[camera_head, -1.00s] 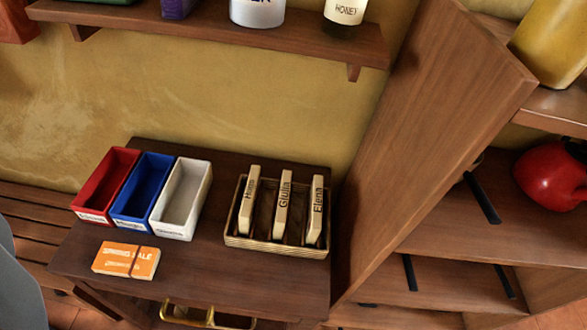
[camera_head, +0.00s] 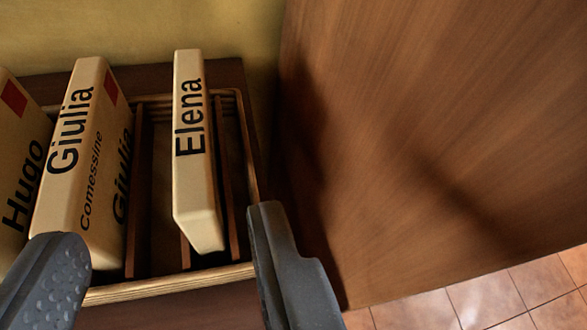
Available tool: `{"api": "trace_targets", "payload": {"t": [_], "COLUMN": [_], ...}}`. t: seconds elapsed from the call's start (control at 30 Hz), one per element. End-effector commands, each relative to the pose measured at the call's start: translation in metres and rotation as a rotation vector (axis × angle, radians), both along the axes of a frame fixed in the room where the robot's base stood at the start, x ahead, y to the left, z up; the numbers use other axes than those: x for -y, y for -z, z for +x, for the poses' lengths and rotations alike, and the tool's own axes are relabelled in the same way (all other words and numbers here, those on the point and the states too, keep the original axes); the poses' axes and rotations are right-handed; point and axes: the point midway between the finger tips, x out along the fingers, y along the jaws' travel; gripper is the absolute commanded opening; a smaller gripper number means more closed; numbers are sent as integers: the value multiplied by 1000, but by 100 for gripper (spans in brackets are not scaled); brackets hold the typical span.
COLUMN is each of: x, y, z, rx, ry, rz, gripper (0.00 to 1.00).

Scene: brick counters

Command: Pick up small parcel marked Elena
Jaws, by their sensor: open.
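The small parcel marked Elena (camera_head: 194,150) is a narrow tan box with black lettering. It stands in the right part of a wooden slotted rack (camera_head: 245,150). My gripper (camera_head: 170,258) is open, with one finger at the lower left and one at the lower right. The Elena parcel lies ahead of the gap between the fingers, closer to the right finger. Neither finger appears to touch it. The parcel marked Giulia (camera_head: 85,160) stands to its left, partly behind the left finger.
The parcel marked Hugo (camera_head: 22,165) stands at the far left, cut off by the frame. A large wooden panel (camera_head: 420,150) rises close on the right of the rack. Tiled floor (camera_head: 500,300) shows at the lower right. The yellow wall (camera_head: 140,30) is behind.

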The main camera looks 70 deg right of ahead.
Motion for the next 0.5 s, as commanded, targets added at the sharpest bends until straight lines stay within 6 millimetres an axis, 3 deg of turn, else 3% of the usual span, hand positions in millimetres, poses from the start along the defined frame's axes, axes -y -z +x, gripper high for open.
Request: {"api": "trace_targets", "payload": {"t": [0.27,0.5], "x": [10,34], "y": [8,25], "z": [11,30], "rx": [3,3], "ry": [-2,-1], "rz": [0,0], "gripper": [45,45]}}
